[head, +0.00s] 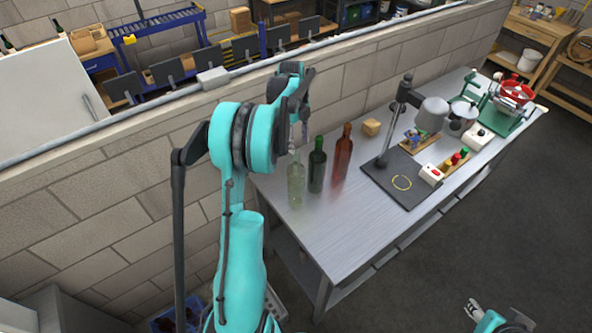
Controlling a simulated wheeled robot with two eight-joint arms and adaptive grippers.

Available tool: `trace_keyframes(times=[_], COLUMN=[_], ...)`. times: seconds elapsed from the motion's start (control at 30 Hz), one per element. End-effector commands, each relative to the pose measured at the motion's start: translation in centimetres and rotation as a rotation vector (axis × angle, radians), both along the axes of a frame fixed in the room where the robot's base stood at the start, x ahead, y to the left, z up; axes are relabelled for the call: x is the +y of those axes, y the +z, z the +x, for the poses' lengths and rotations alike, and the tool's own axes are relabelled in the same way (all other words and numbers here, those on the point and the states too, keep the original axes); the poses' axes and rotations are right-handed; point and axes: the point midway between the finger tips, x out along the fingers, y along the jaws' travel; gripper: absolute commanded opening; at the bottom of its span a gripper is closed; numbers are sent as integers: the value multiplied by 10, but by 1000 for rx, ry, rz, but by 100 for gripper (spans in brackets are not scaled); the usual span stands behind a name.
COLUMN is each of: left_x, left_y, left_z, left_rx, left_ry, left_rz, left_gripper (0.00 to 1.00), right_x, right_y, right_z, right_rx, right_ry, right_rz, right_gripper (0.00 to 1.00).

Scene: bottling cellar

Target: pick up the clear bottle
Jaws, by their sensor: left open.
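The clear bottle (296,185) stands upright near the left end of the metal workbench (345,233). It is pale green and see-through, and its top lies just below my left gripper in the picture. My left gripper (298,132) is open and points down at the bottle's neck. I cannot tell whether the fingers are above the neck or around it. My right gripper (473,309) is low at the bottom right, away from the bench, and its jaw state is unclear.
A dark green bottle (317,171) and a red-brown bottle (342,157) stand close to the right of the clear one. A wooden block (371,127), a dark stand plate (391,187) and a green-framed device (503,120) are farther right. A block wall (352,88) runs behind. The bench's front left is clear.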

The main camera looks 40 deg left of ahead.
Motion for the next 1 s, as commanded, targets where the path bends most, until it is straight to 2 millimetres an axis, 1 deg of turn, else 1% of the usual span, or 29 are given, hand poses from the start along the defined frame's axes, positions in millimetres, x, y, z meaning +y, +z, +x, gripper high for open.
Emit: trace_keyframes(times=[0.03, 0.17, 0.47, 0.6, 0.7, 0.8, 0.97, 1.0], left_x=[7, 12, 8, 6, 5, 5, 5, 5], left_y=[3, -8, -45, -66, -76, -80, -80, -80], left_z=[1, 1, -4, -8, -8, -8, -8, -8], left_rx=[4, 9, 8, 8, 8, 8, 8, 8], left_ry=[-22, -58, -60, -60, -60, -59, -59, -59], left_rz=[-6, -14, -14, -14, -14, -14, -14, -14], left_gripper=[50, 50, 50, 50, 50, 50, 50, 42], right_x=[0, 0, 0, 0, 0, 0, 0, 0], right_y=[8, 11, 13, 16, 16, 16, 16, 16], right_z=[0, 0, 0, 0, 0, 0, 0, 0], right_rx=[0, 0, 0, 0, 0, 0, 0, 0], right_ry=[0, 0, 0, 0, 0, 0, 0, 0], right_rz=[0, 0, 0, 0, 0, 0, 0, 0], right_gripper=[40, 40, 40, 40, 40, 40, 40, 40])
